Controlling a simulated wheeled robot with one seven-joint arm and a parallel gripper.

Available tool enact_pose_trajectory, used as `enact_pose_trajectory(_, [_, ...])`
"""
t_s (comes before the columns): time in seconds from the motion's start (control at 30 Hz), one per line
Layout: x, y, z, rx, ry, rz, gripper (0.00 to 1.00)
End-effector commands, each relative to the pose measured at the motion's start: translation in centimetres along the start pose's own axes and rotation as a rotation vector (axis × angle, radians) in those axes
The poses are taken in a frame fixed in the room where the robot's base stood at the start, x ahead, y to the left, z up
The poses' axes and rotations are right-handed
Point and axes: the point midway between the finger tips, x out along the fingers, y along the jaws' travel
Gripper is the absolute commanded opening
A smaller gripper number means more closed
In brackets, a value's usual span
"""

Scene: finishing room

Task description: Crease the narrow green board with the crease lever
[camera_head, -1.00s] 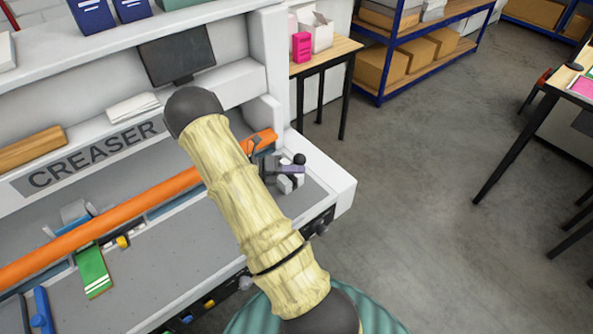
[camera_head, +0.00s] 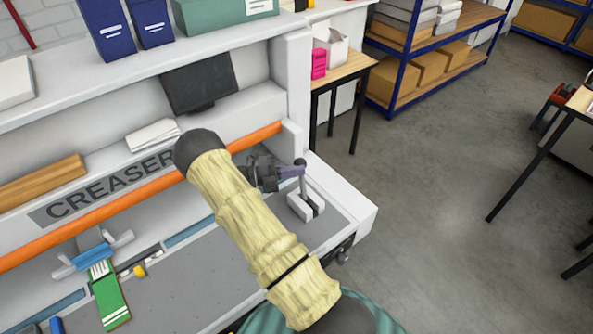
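The narrow green board (camera_head: 110,300) lies on the grey bed of the creaser at lower left, its upper end under a blue and grey holder (camera_head: 95,258). White bands cross it near both ends. The orange bar (camera_head: 70,222) runs across the machine above and behind the board, raised clear of it. The crease lever (camera_head: 302,182) stands nearly upright from a white slotted base at the machine's right end, with a dark ball knob on top. My gripper (camera_head: 291,172) is shut on the lever just below the knob. My arm hides part of the bed and the bar.
A shelf with blue binders (camera_head: 105,28) and a green box runs above the machine. A dark monitor (camera_head: 200,82) and white paper stand at the back. A side table (camera_head: 345,70) stands beyond the machine. Open grey floor (camera_head: 420,200) lies to the right.

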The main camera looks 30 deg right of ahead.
Motion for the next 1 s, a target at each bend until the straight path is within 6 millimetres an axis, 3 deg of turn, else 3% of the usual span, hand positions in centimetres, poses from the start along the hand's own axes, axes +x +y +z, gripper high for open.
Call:
enact_pose_trajectory(0.67, [-0.1,-0.2,0.2,0.008,-0.01,0.0,0.0])
enact_pose_trajectory(1.0, [0.6,-0.7,-1.7,0.003,-0.001,0.0,0.0])
